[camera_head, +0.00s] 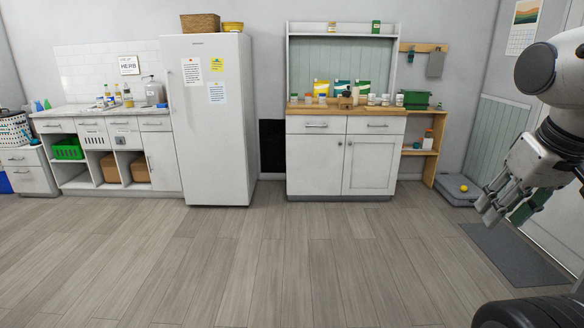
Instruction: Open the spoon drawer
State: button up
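Several shut drawers show, and I cannot tell which one is the spoon drawer. The wood-topped white cabinet in the middle has a left drawer (300,124) and a right drawer (391,125), each with a bar handle, above two doors. The left counter has more drawers under its top, among them a right-hand drawer (155,127) and a drawer with a small grey mark (122,127). My gripper (489,212) hangs at the right edge of the view, well away from all of them. It appears empty; its finger opening is unclear.
A white fridge (208,145) stands between the counter and cabinet. Jars and pouches crowd the cabinet top (340,109). A grey mat (515,256) and a low grey tray with a yellow ball (463,188) lie right. The wooden floor (260,260) ahead is clear.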

aim_at(296, 123)
jog(key=i, duration=2.25)
jog(key=i+z, duration=0.15)
jog(key=i, duration=0.3)
jog(key=i+j+z, duration=0.15)
jog(key=i, duration=0.3)
jog(key=i+j+z, duration=0.15)
jog(key=i, duration=0.3)
jog(key=i+j+z, duration=0.15)
jog(key=i, duration=0.3)
